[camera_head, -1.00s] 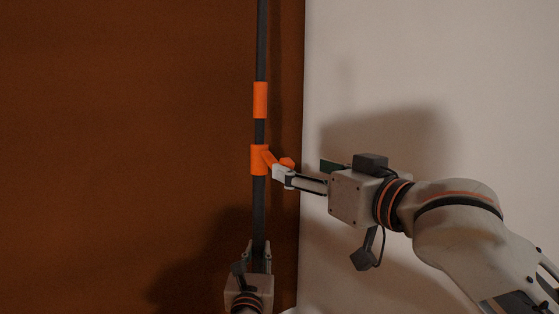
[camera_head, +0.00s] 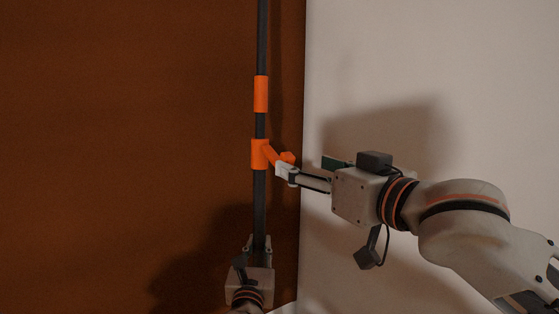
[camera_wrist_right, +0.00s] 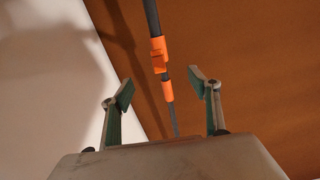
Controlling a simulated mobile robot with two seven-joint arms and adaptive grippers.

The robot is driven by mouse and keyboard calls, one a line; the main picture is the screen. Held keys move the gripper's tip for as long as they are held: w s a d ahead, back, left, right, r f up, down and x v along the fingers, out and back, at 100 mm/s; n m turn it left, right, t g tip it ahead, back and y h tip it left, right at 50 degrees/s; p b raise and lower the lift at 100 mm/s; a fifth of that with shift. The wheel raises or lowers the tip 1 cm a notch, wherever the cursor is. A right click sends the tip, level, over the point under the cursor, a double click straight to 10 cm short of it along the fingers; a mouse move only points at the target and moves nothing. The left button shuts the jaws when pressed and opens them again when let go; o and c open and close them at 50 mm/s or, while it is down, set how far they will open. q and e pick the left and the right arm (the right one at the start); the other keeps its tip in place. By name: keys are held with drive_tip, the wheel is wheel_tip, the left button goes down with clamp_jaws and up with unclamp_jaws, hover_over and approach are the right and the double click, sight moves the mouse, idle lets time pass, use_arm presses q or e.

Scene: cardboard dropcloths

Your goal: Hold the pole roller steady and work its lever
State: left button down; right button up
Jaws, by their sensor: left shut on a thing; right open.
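The pole roller (camera_head: 260,205) is a dark pole standing upright in the head view, with an upper orange collar (camera_head: 260,94) and a lower orange collar (camera_head: 259,154). An orange lever (camera_head: 288,157) sticks out to the right from the lower collar. My left gripper (camera_head: 258,243) is shut on the pole below the collars. My right gripper (camera_head: 285,170) is open beside the lever, its tips overlapping it in the head view; contact cannot be told. In the right wrist view, the open fingers (camera_wrist_right: 160,85) frame the pole and orange lever collar (camera_wrist_right: 158,54), which appear beyond the tips.
A brown surface (camera_head: 120,120) lies behind the pole. A pale surface (camera_head: 430,70) fills the right, behind my right arm, with their border just right of the pole. No loose objects show nearby.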

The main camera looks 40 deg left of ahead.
sight(291, 161)
drive_tip(key=shift+x, duration=3.9)
clamp_jaws()
drive_tip(key=shift+f, duration=0.1)
